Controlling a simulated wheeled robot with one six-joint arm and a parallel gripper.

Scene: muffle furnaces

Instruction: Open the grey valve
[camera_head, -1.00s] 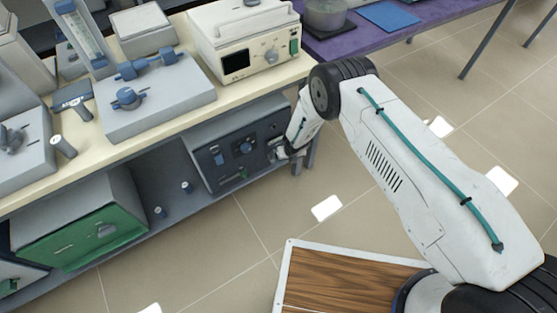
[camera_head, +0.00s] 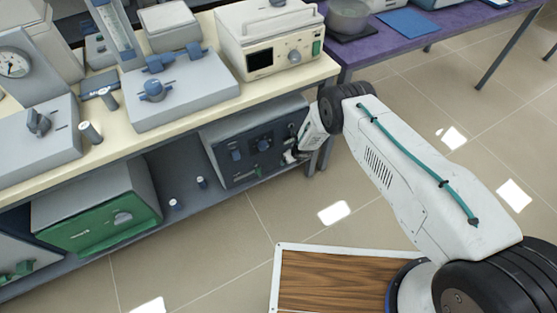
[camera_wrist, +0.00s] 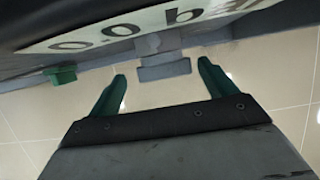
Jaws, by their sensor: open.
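A grey valve (camera_wrist: 165,68) with a flat, blocky handle shows in the wrist view, at the edge of a dark panel with a pale lettered strip. My gripper (camera_wrist: 161,72) is open, its green fingers apart on either side of the valve handle. I cannot tell whether they touch it. In the head view my gripper (camera_head: 293,156) is at the right end of the dark control panel (camera_head: 250,165) under the bench. The grey valve is hard to make out there, mostly hidden by the gripper.
Blue knobs (camera_head: 263,145) sit on the panel beside my gripper, and a green fitting (camera_wrist: 62,76) is left of the fingers in the wrist view. The bench top (camera_head: 290,82) overhangs the panel. A green-fronted box (camera_head: 100,222) stands left on the shelf. The floor (camera_head: 215,250) is clear.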

